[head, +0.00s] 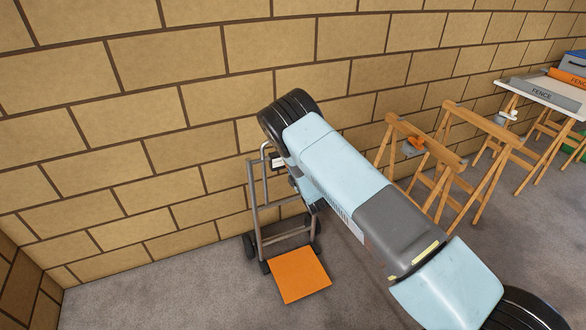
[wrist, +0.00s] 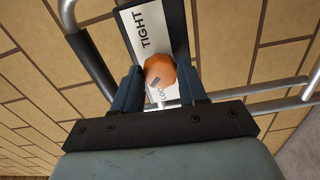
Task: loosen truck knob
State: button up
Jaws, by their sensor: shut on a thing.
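The hand truck (head: 256,205) stands upright against the brick wall, with a grey tube frame and an orange toe plate (head: 300,276). In the wrist view its orange faceted knob (wrist: 160,71) sits on a white label plate (wrist: 142,30). The label reads "TIGHT" beyond the knob; lettering on the near side is partly covered and seems to begin "LOO". A small dark mark shows on the knob. My gripper (wrist: 160,82) is shut on the knob, one finger on each side. In the head view my arm hides the knob and most of my gripper.
The brick wall (head: 170,110) is close behind the truck. Wooden sawhorses (head: 440,160) stand to the right, one with a small orange and grey item. Farther right is a white table (head: 540,92) with a "FENCE" piece. The floor left of the truck is clear.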

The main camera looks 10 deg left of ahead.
jog(key=shift+s+f+n, duration=0.2)
jog(key=shift+n, duration=0.2)
jog(key=o, duration=0.8)
jog(key=shift+a, duration=0.1)
jog(key=shift+o, duration=1.3)
jog(key=shift+w+r, duration=0.1)
jog(key=v, duration=1.3)
jog(key=shift+s+d, duration=0.25)
jog(key=shift+d, duration=0.05)
